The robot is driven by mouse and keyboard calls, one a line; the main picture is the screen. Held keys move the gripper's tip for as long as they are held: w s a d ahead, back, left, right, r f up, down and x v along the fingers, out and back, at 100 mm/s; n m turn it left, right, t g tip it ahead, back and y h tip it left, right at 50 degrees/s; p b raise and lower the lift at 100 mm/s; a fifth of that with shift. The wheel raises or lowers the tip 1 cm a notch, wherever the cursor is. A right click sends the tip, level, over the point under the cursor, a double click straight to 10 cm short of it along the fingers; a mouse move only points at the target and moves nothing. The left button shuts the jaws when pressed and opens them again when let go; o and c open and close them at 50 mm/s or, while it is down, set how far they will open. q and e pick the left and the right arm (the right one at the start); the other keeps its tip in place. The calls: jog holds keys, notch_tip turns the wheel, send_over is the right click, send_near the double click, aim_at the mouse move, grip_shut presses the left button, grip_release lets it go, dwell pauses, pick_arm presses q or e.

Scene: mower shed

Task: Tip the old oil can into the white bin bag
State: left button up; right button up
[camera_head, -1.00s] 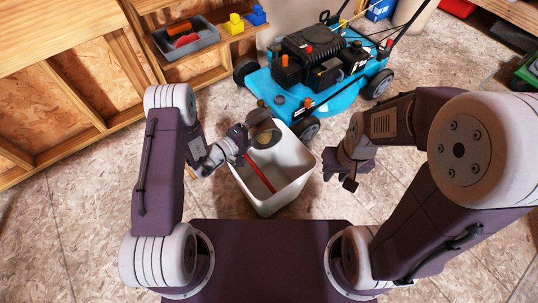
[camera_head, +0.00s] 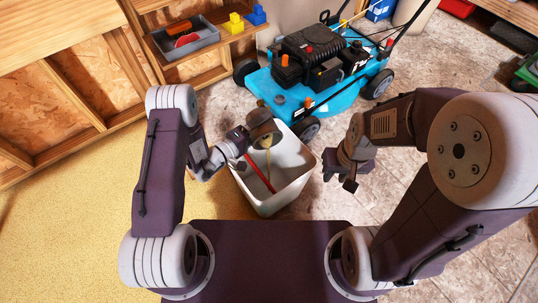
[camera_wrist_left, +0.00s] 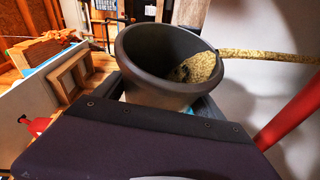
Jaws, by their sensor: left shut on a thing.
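My left gripper (camera_head: 246,139) is shut on a dark grey, round, open-topped can (camera_head: 265,126), which it holds tilted over the white bin (camera_head: 298,181). In the left wrist view the can (camera_wrist_left: 150,75) has yellow speckled stuff (camera_wrist_left: 199,68) inside. A yellowish stream (camera_wrist_left: 268,56) leaves its rim; in the head view it falls into the bin. I see an open white bin with stiff-looking walls; I cannot tell a separate bag. My right gripper (camera_head: 342,181) is empty and appears open, to the right of the bin.
A red stick (camera_head: 259,173) leans inside the bin. A blue mower (camera_head: 320,75) stands just behind it. A wooden shelf at upper left carries a grey tray (camera_head: 186,40) and yellow (camera_head: 234,23) and blue blocks (camera_head: 256,15).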

aim_at(273, 122)
pick_arm(q)
jog(key=shift+s+d+r+m+t+b, duration=0.2)
jog(key=shift+s+r+m+t+b, duration=0.3)
jog(key=shift+m, duration=0.5)
dwell(1.1)
jog(key=shift+s+d+r+m+h+b, duration=0.2)
jog(key=shift+s+m+h+b, duration=0.15)
jog(key=shift+m, duration=0.2)
jog(key=shift+s+d+r+m+h+b, duration=0.15)
jog(key=shift+s+m+h+b, duration=0.15)
jog(key=shift+m, duration=0.25)
dwell(0.7)
